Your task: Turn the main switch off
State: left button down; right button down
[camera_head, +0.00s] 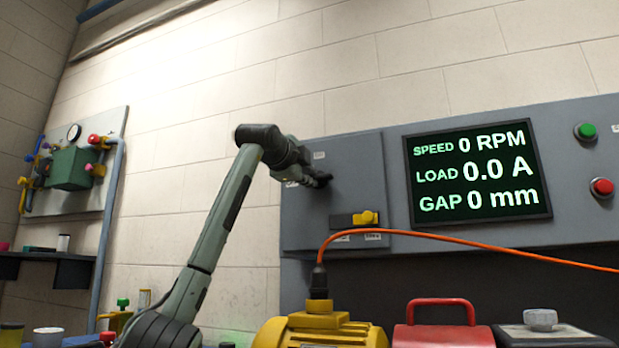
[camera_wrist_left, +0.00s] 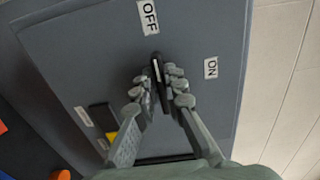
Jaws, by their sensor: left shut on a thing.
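The main switch has a black handle (camera_wrist_left: 157,68) with a white line, on the face of a grey wall cabinet (camera_wrist_left: 75,50). In the left wrist view, the handle points up towards the OFF label (camera_wrist_left: 150,16); the ON label (camera_wrist_left: 210,68) is to its right. My left gripper (camera_wrist_left: 163,82) is shut on the handle, one finger on each side. In the head view, my left gripper (camera_head: 324,180) is at the front of the cabinet (camera_head: 350,160) and hides most of the switch. My right gripper is not in view.
A yellow slider or latch (camera_head: 355,219) is right of the gripper. A screen (camera_head: 477,172) reads speed, load and gap zero. Green (camera_head: 585,131) and red (camera_head: 602,187) buttons are far right. An orange cable (camera_head: 450,238) runs from a yellow motor (camera_head: 320,328) below.

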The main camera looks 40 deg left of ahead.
pick_arm(q)
jog(key=c, duration=1.6)
grip_release()
jog(key=v, duration=1.2)
jog(key=shift+s+a+f, duration=0.1)
